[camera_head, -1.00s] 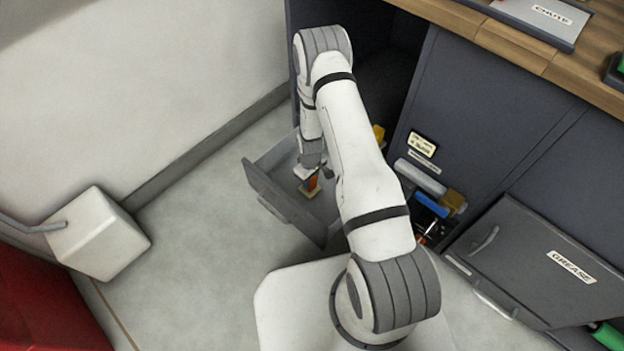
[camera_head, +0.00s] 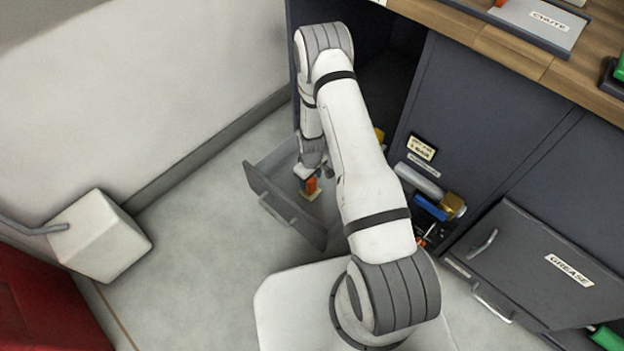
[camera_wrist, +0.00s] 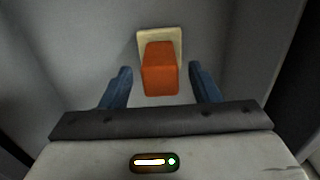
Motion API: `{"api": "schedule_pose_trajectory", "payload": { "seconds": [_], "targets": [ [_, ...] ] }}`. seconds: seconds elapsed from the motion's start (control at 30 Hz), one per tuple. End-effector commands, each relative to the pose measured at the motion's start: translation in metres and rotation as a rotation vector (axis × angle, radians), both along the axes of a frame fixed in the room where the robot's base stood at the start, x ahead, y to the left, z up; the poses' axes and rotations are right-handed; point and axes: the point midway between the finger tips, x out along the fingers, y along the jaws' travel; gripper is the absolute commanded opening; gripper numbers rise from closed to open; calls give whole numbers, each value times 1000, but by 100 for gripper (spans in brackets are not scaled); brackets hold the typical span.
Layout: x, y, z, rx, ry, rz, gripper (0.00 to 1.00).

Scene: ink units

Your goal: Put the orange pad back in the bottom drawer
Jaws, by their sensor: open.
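The orange pad (camera_wrist: 161,70) is a small orange block on a pale cream base (camera_wrist: 172,34). It rests inside the pulled-out bottom drawer (camera_head: 284,212), and it also shows in the head view (camera_head: 311,186). My gripper (camera_wrist: 160,75) is open, with one blue finger on each side of the orange pad. Clear gaps separate both fingers from the pad. In the head view my gripper (camera_head: 316,172) is over the drawer, and my arm hides the drawer's right part.
A dark cabinet (camera_head: 480,130) stands behind, with a low open space holding a blue item (camera_head: 430,207) and a grey cylinder (camera_head: 418,180). An open GREASE panel (camera_head: 530,265) juts out at right. A white box (camera_head: 98,235) stands at left. Floor left of the drawer is clear.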

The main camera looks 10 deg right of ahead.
Motion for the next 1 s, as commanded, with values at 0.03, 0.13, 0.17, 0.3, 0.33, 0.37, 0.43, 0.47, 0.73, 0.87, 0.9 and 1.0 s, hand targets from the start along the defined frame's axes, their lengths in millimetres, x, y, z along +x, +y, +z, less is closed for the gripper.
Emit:
{"api": "schedule_pose_trajectory", "payload": {
  "seconds": [0.03,0.13,0.17,0.3,0.33,0.37,0.43,0.47,0.73,0.87,0.9,1.0],
  "targets": [
    [1,0,17,0,-2,0,56],
    [1,0,40,0,-2,0,56],
    [1,0,47,0,-2,0,56],
    [1,0,74,0,-1,0,56],
    [1,0,79,0,-1,0,56],
    [0,0,83,0,-1,0,56],
    [0,0,91,0,0,0,56],
    [0,0,94,1,-1,0,56],
    [4,0,144,0,-13,-37,56],
    [1,-1,207,2,-28,-100,56],
    [-3,-1,228,2,-32,-123,56],
    [-15,-1,278,4,-40,-178,56]
  ]
}}
